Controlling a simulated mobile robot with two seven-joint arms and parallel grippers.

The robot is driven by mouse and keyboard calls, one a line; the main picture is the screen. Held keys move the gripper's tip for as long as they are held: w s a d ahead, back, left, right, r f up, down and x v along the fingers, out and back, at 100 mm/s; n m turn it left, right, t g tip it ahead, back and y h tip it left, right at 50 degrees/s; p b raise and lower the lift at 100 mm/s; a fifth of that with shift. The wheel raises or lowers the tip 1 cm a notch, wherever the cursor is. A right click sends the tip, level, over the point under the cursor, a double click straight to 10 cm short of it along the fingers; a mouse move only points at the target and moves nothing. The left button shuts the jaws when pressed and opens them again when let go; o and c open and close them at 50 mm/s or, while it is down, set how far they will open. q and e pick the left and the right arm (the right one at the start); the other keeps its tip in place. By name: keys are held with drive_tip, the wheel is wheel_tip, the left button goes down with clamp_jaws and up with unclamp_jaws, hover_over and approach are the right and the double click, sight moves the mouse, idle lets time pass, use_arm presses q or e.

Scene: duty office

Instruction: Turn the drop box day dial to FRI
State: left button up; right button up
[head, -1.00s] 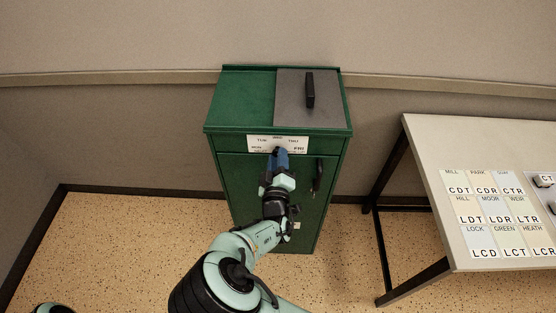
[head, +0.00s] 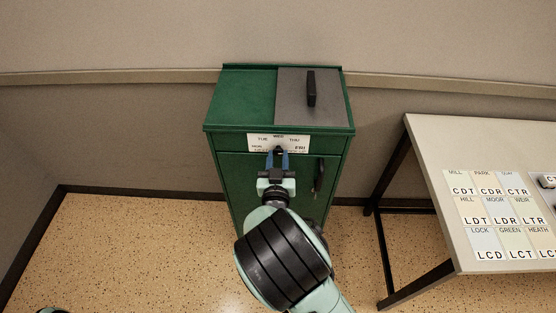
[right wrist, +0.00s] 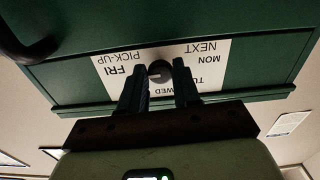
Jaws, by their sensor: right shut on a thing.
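The green drop box (head: 228,175) stands against the wall in the head view. Its white day label (head: 292,138) is on the front, below the top edge. My right gripper (head: 278,153) is at the label's lower edge. In the right wrist view the label is upside down, and my right gripper (right wrist: 160,78) is shut on the dark round day dial (right wrist: 159,69), one finger on each side. A small light mark on the dial lies on its left, towards FRI (right wrist: 121,71) in that view. THU is hidden there. My left gripper is not in view.
The box has a grey lid panel (head: 329,108) with a black handle (head: 311,88) on top and a dark handle (head: 319,174) on its front door. A table (head: 430,150) with lettered cards stands at right. The floor left of the box is clear.

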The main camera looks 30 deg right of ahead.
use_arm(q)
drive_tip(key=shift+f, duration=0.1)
use_arm(e)
drive_tip(key=shift+r+m, duration=0.2)
drive_tip(key=shift+m, duration=0.3)
drive_tip(key=o, duration=1)
drive_tip(key=shift+w+f, duration=0.1)
drive_tip(key=shift+o, duration=0.2)
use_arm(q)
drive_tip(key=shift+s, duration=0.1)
